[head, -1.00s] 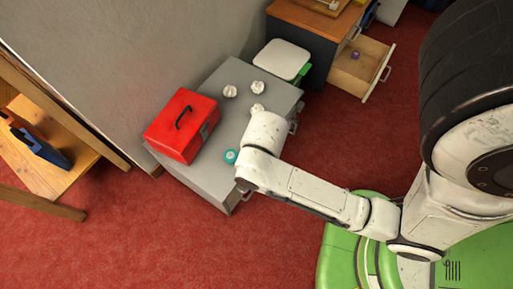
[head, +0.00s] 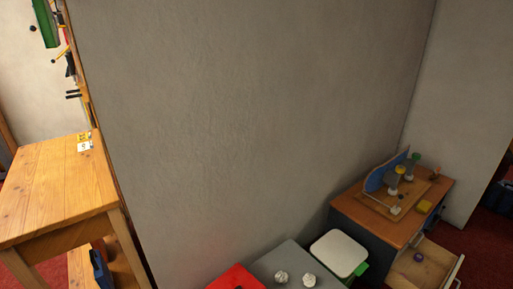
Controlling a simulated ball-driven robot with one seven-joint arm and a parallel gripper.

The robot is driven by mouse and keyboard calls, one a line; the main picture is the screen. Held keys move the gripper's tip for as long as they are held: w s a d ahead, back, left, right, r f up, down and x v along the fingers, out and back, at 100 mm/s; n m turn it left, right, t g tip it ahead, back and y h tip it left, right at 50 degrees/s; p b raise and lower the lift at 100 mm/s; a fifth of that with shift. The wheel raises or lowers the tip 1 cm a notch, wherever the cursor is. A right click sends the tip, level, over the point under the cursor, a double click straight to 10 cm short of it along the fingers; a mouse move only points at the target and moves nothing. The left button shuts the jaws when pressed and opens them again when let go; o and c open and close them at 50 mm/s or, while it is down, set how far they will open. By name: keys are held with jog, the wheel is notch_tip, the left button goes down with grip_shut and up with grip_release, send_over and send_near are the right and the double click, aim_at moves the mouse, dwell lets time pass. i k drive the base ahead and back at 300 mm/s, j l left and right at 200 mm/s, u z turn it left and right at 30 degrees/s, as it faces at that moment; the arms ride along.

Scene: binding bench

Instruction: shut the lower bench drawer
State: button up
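The bench (head: 350,216) stands at the right, with a wooden top and dark grey sides. One of its drawers (head: 434,258) is pulled open toward the lower right, and a small purple round thing (head: 419,257) lies in it. Its light pull handle (head: 459,267) shows at the drawer's front. The picture's bottom edge cuts off the lower part of the bench, so I cannot tell whether this is the lower drawer. My gripper and arm are out of view.
A white-lidded bin (head: 339,253) with a green part stands left of the bench. A wooden table (head: 55,185) stands at the left. A grey wall (head: 240,130) runs behind.

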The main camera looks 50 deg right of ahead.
aim_at(438, 267)
jog(key=k+l, duration=0.1)
jog(key=l, duration=0.45)
jog(key=k+l, duration=0.1)
jog(key=l, duration=0.5)
jog(key=k+l, duration=0.1)
jog(key=l, duration=0.45)
jog(key=k+l, duration=0.15)
jog(key=l, duration=0.4)
jog(key=k+l, duration=0.25)
jog(key=l, duration=0.15)
jog(key=k+l, duration=0.2)
jog(key=l, duration=0.2)
jog(key=k+l, duration=0.25)
jog(key=l, duration=0.15)
jog(key=k+l, duration=0.2)
jog(key=l, duration=0.15)
jog(key=k+l, duration=0.25)
jog(key=l, duration=0.15)
jog(key=k+l, duration=0.25)
jog(key=l, duration=0.15)
jog(key=k+l, duration=0.55)
jog(key=k+z, duration=0.05)
jog(key=k, duration=0.05)
